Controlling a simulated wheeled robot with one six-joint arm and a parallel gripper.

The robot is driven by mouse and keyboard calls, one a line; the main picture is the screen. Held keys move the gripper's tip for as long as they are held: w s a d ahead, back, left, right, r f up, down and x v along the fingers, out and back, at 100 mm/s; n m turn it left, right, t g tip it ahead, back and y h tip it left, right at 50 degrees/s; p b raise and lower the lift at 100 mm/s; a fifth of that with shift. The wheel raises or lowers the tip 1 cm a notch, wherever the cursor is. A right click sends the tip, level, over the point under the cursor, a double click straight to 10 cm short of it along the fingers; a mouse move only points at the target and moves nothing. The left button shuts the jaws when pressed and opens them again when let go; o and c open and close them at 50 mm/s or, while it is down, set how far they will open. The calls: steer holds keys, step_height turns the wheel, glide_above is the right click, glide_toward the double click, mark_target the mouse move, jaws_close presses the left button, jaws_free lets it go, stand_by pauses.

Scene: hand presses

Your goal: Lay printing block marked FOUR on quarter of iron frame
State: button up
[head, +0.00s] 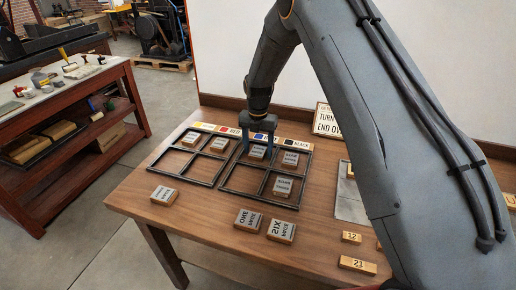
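Two black iron frames, a left one (167,177) and a right one (239,191), lie side by side on the wooden table, each divided into quarters. My gripper (259,145) points down over the right frame's far-left quarter, its blue fingers apart. A block (257,153) shows between and below the fingers; I cannot tell whether they touch it. Its marking is too small to read. Loose blocks lie in front of the frames: one (164,195) at left, one marked ONE (248,219), and one marked SIX (281,229). I cannot make out which block is FOUR.
Blocks sit in the left frame's far quarters (191,138) (219,145) and the right frame's far-right (290,158) and near-right (283,187) quarters. A colour-labelled strip (297,144) and a sign (329,122) stand behind. Numbered pieces (357,265) lie at right. The right frame's near-left quarter is empty.

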mark_target(258, 151)
step_height(258, 151, up, 12)
steer(key=b, duration=0.4)
steer(key=s+d+m, duration=0.4)
steer(key=s+m, duration=0.6)
steer(key=s, duration=0.1)
steer(key=s+d+m, duration=0.5)
steer(key=s+m, duration=0.5)
steer(key=m, duration=0.1)
steer(key=s+d+m, duration=0.5)
steer(key=s+m, duration=0.5)
steer(key=s, duration=0.1)
steer(key=shift+s+f+m+t, duration=0.3)
steer(key=shift+s+f+t, duration=0.05)
steer(key=shift+f+t, duration=0.1)
